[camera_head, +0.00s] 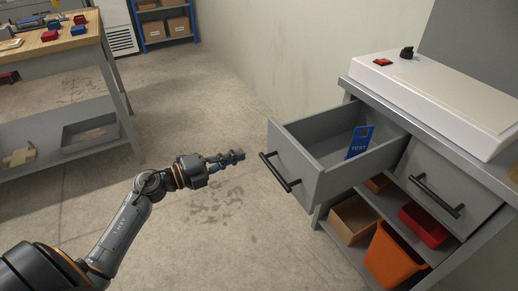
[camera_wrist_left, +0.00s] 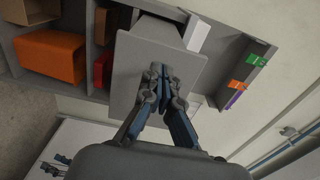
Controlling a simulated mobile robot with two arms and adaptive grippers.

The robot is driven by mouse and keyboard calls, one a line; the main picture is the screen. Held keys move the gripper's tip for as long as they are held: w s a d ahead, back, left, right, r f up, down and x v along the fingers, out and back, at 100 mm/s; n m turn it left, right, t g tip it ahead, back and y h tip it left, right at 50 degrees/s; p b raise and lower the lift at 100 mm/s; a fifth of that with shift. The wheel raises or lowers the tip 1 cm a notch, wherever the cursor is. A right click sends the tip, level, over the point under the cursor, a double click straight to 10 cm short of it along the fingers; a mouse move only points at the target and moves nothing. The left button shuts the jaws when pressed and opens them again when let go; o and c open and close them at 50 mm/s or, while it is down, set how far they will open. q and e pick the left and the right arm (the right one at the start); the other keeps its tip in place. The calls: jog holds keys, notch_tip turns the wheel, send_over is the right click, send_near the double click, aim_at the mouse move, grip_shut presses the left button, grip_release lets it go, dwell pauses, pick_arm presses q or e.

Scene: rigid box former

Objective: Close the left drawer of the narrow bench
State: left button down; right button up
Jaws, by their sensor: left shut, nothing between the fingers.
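The left drawer (camera_head: 318,172) of the narrow bench (camera_head: 345,84) is pulled well out to the left, with its black bar handle (camera_head: 281,172) on the front. A blue card marked TEST (camera_head: 360,142) stands tilted inside it. My left gripper (camera_head: 240,155) is shut and empty in front of the drawer, a little left of the handle, apparently not touching. In the left wrist view its closed fingertips (camera_wrist_left: 161,72) are in front of a grey panel, apparently the drawer front (camera_wrist_left: 126,72); the handle is not distinguishable there. My right gripper is not in view.
The right drawer (camera_head: 450,185) beside it looks shut. Below are an orange bin (camera_head: 393,257), a red bin (camera_head: 424,224) and a cardboard box (camera_head: 353,219). A white device (camera_head: 440,95) sits on top. A workbench (camera_head: 60,42) stands at the left; the floor between is clear.

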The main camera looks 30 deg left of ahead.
aim_at(269, 145)
pick_arm(q)
jog(key=x, duration=0.6)
jog(key=shift+w+d, duration=0.35)
jog(key=shift+w, duration=0.15)
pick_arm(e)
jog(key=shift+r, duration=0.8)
pick_arm(q)
jog(key=shift+w+d, duration=0.15)
